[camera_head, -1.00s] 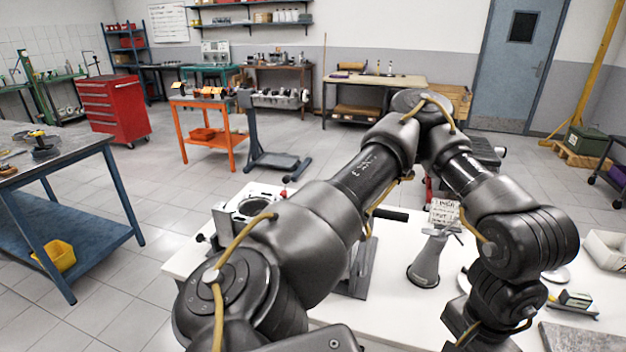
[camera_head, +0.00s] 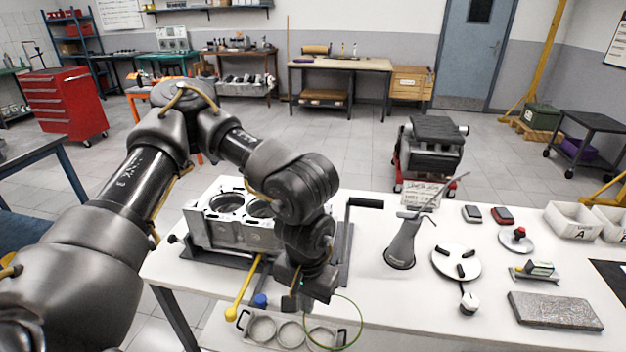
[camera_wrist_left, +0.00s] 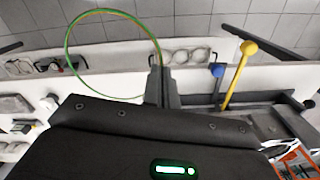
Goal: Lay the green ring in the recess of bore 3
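The green ring (camera_head: 362,322) is a thin, wide hoop. My left gripper (camera_head: 308,290) is shut on its edge and holds it in front of the engine block. The ring also shows in the left wrist view (camera_wrist_left: 67,45), reaching out from the fingertips (camera_wrist_left: 160,72). The grey engine block (camera_head: 205,237) sits on a dark stand on the white table. Two round bores show on its top, the second partly covered by my left arm. Its right part is hidden behind the arm, so I cannot tell bore 3 or its recess. My right gripper is not in view.
A black crank handle (camera_head: 366,203) sticks out at right. An oil can (camera_head: 401,245) and white disc (camera_head: 456,274) stand farther right.

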